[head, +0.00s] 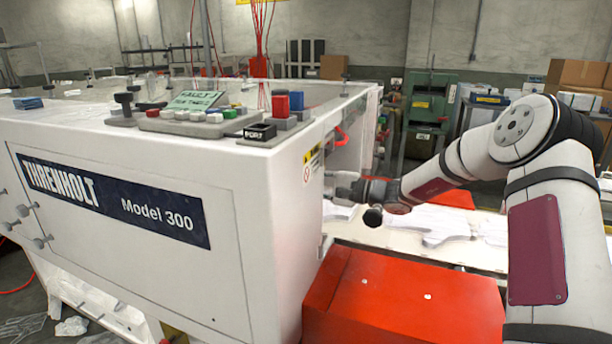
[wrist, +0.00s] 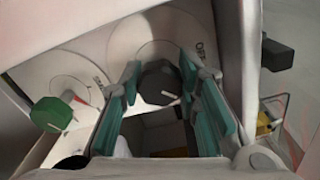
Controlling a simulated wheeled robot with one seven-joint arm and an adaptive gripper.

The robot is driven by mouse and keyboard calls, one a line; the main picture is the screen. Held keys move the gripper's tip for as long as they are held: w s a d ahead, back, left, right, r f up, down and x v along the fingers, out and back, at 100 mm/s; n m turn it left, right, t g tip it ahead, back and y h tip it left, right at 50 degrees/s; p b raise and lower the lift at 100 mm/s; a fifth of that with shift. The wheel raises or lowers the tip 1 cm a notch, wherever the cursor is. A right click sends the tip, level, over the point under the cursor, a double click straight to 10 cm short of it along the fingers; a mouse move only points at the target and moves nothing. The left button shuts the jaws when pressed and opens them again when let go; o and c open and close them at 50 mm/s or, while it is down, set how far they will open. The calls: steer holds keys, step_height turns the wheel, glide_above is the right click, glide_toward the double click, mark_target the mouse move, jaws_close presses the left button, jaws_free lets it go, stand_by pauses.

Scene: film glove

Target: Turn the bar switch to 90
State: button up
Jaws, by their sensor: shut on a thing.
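A dark knob (wrist: 160,82), the likely bar switch, sits between my fingers in front of a round pale dial plate (wrist: 185,35). A short white mark shows on the knob's lower edge. Its exact angle is hard to read. My gripper (wrist: 162,92) is shut on this knob, with a teal pad on each side of it. In the head view my gripper (head: 343,188) reaches the right-hand side of the white machine (head: 268,215). The knob is hidden in that view.
A green knob (wrist: 52,113) with its own dial plate (wrist: 60,75) is at the left in the wrist view. A black part (wrist: 277,54) sticks out at the right. In the head view a red box (head: 400,300) stands below my arm, near a white table (head: 415,240).

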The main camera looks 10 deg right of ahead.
steer(key=m+p, duration=0.3)
steer(key=m, duration=0.1)
steer(key=shift+m, duration=0.3)
steer(key=m+p, duration=0.2)
steer(key=m, duration=0.2)
steer(key=shift+f+m, duration=0.1)
steer(key=shift+m, duration=0.2)
steer(key=o, duration=1.2)
steer(key=shift+d, duration=0.1)
steer(key=v, duration=1.2)
